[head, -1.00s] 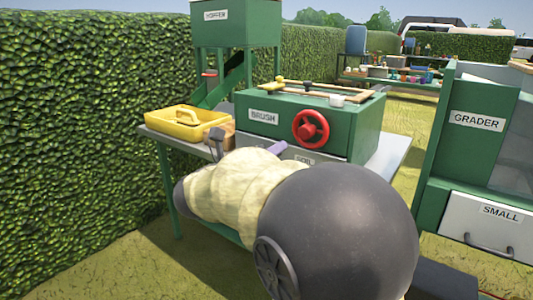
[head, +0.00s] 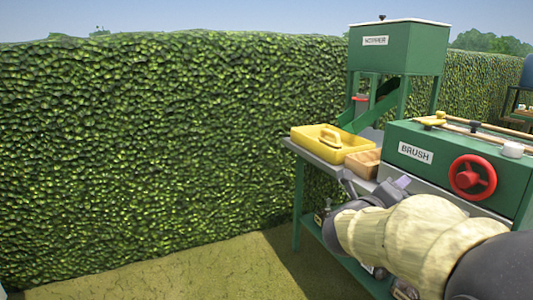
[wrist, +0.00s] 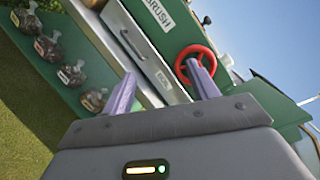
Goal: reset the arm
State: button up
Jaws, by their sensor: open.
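My gripper (wrist: 165,90) is open and empty in the wrist view, its two purple fingers spread apart. The wrist view is tilted, and past the fingers it shows the front of the green brush machine (head: 440,163) with a drawer (wrist: 143,50) and a red handwheel (wrist: 195,62). In the head view my arm reaches in from the lower right, its pale sleeved part in front of the bench. The gripper (head: 378,188) shows only partly there, near the bench's front edge and left of the handwheel. I cannot tell the exact gap between the fingers and the machine.
A yellow tray (head: 318,150) and a wooden box (head: 363,164) stand on the bench left of the machine. A green hopper (head: 398,48) rises behind. Several labelled bags (wrist: 70,75) sit on the lower shelf. A tall hedge (head: 150,140) lines the left; grass before it is clear.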

jog(key=a+f+n+y+p, duration=0.4)
jog(key=a+f+n+y, duration=0.75)
jog(key=n, duration=0.75)
jog(key=s+a+f+n+g+y+p, duration=0.1)
jog(key=s+f+n+g, duration=0.35)
jog(key=s+n, duration=0.3)
jog(key=s+a+f+n+g+p, duration=0.2)
jog(key=s+f+n+g, duration=0.3)
jog(key=s, duration=0.4)
notch_tip(320, 180, up, 38)
jog(key=n+p, duration=0.1)
jog(key=p, duration=3.6)
jog(key=shift+s+d+r+p, duration=0.2)
jog(key=shift+s+d+p, duration=0.1)
jog(key=shift+s+p, duration=0.1)
jog(key=shift+n, duration=0.25)
